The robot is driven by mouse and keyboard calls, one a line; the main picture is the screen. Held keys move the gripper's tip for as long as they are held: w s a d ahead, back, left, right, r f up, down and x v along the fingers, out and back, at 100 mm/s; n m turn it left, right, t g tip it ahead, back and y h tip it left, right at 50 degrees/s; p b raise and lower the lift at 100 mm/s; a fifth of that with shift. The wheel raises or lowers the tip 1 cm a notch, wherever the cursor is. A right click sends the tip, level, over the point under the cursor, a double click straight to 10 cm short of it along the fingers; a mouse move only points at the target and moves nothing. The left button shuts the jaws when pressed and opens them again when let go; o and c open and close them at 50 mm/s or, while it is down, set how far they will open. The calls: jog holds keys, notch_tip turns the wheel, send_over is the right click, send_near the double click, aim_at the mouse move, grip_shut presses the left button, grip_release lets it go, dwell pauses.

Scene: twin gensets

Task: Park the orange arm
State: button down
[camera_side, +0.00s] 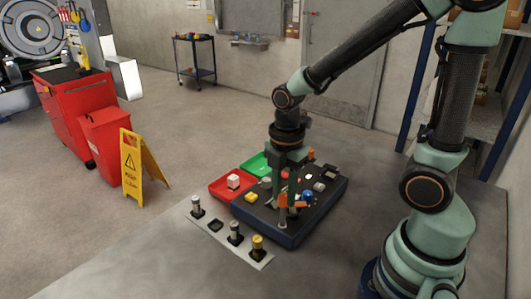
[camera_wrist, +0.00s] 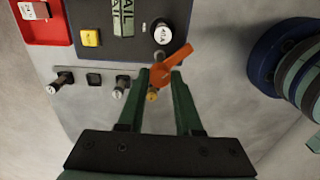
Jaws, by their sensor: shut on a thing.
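The orange arm (camera_wrist: 174,64) is a flat orange lever lying slantwise between my fingertips in the wrist view. In the side view the orange arm (camera_side: 284,200) shows at the near edge of the dark panel box (camera_side: 285,236), above a thin silver post. My gripper (camera_side: 288,190) points down over that box and is shut on the orange arm; it also shows in the wrist view (camera_wrist: 160,72). A round white-topped knob (camera_wrist: 162,33) stands close to the lever's upper end. Whether the lever is attached to a pivot cannot be told.
A pale strip (camera_side: 220,238) with several upright pegs and a dark square lies left of the box. Red (camera_side: 222,194) and green trays sit behind it; the red one holds a white block. A yellow block (camera_wrist: 90,38) and other small parts sit on the box.

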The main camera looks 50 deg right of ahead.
aim_at(284, 196)
jog(key=m, duration=0.4)
jog(key=shift+m, duration=0.4)
jog(key=m, duration=0.4)
dwell(0.4)
jog(key=c, duration=0.6)
grip_release()
notch_tip(284, 196, up, 12)
jog(key=shift+r, duration=0.1)
